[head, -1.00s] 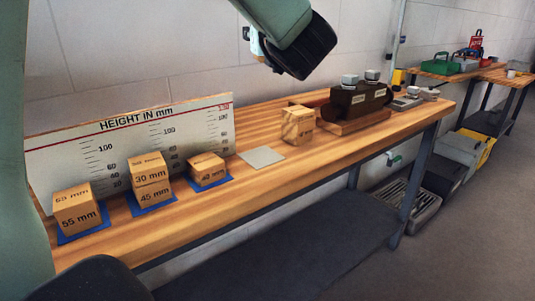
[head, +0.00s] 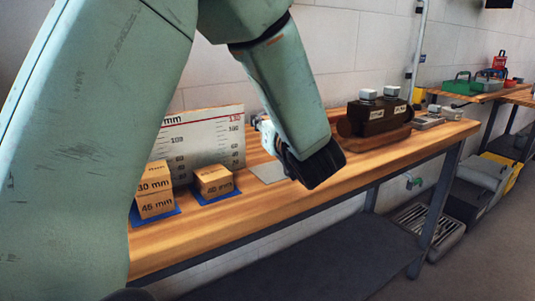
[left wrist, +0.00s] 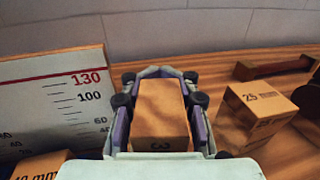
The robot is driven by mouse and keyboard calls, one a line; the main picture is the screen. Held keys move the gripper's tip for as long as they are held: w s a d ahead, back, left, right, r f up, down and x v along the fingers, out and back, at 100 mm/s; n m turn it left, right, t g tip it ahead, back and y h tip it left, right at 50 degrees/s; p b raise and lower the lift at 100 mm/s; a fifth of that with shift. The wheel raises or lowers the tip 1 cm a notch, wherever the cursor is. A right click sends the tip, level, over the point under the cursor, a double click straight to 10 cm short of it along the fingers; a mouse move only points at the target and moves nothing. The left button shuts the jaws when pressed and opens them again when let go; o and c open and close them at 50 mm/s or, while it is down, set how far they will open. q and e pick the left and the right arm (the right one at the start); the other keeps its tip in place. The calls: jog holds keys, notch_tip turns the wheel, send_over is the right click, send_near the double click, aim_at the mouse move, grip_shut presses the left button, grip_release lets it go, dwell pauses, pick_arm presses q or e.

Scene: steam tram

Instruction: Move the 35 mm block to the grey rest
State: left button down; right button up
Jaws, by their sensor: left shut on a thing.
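My left gripper (head: 312,166) is over the bench, in front of the grey rest. In the left wrist view it (left wrist: 158,90) is shut on a wooden block (left wrist: 160,112). A 3 shows on the block's near face and the rest of its label is hidden; I take it for the 35 mm block. In the head view my arm hides the fingers and this block. The grey rest (head: 268,172), a flat light square, lies bare where it shows, partly covered by my wrist. I cannot tell the block's height above the bench. My right gripper is not in view.
A 25 mm block (left wrist: 258,112) stands close to the right of my left gripper. A 40 mm block (head: 213,181) and a stack of a 30 mm block (head: 154,178) on a 45 mm block (head: 157,204) sit on blue mats before the height board (head: 205,140). A dark box (head: 380,118) stands farther right.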

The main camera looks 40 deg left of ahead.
pick_arm(q)
notch_tip(320, 180, down, 2)
jog(key=shift+d+f, duration=0.1)
notch_tip(320, 180, down, 4)
jog(key=shift+b, duration=0.9)
jog(key=shift+w, duration=0.1)
jog(key=shift+f, duration=0.1)
jog(key=c, duration=1)
grip_release()
